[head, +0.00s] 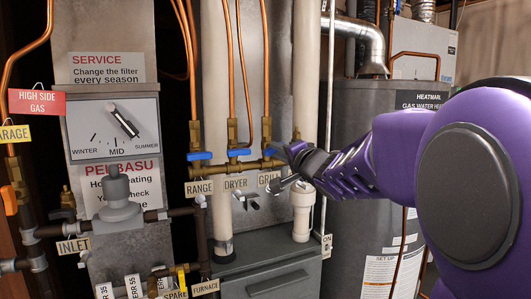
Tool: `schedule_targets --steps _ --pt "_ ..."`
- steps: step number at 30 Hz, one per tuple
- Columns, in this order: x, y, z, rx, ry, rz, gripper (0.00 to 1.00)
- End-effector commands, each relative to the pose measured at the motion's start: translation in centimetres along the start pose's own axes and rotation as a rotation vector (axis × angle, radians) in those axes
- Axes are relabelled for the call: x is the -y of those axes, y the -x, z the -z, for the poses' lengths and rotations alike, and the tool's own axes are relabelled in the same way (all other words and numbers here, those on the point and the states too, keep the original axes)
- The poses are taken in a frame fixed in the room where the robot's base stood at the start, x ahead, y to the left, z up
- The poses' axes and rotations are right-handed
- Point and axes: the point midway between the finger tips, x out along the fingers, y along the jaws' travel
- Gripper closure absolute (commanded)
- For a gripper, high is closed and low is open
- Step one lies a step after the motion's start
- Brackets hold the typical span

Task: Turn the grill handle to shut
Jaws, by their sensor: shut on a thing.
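The grill valve sits on the brass manifold (228,170), above the tag reading GRILL (268,178). Its handle is mostly hidden by my gripper, so I cannot tell its exact angle. My gripper (286,158) reaches in from the right and is shut on the grill handle. To the left, the blue range handle (199,156) and the blue dryer handle (239,152) lie level across their valves, above their own tags.
Copper pipes (231,70) rise from the valves. A white vertical pipe (304,75) stands close behind my gripper. A grey water heater (372,130) is at the right, behind my arm. A thermostat panel (112,128) is at the left.

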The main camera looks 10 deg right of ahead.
Motion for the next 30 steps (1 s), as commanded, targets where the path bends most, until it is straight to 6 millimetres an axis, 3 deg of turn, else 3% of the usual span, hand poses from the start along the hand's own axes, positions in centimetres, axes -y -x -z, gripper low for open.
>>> schedule_targets --steps 10,20,21,24,27,30 --pt "0.05 0.01 0.04 -0.001 -0.033 0.001 1.0" --pt "0.07 0.0 0.02 0.0 -0.377 0.001 1.0" --pt "0.08 0.0 -0.01 0.0 -0.377 0.001 0.77" --pt "0.07 -0.01 -0.01 0.0 -0.374 0.001 0.59" --pt "0.06 0.0 -0.01 0.0 -0.373 0.001 0.45" --pt "0.04 0.0 0.0 0.0 -0.372 0.001 0.45"
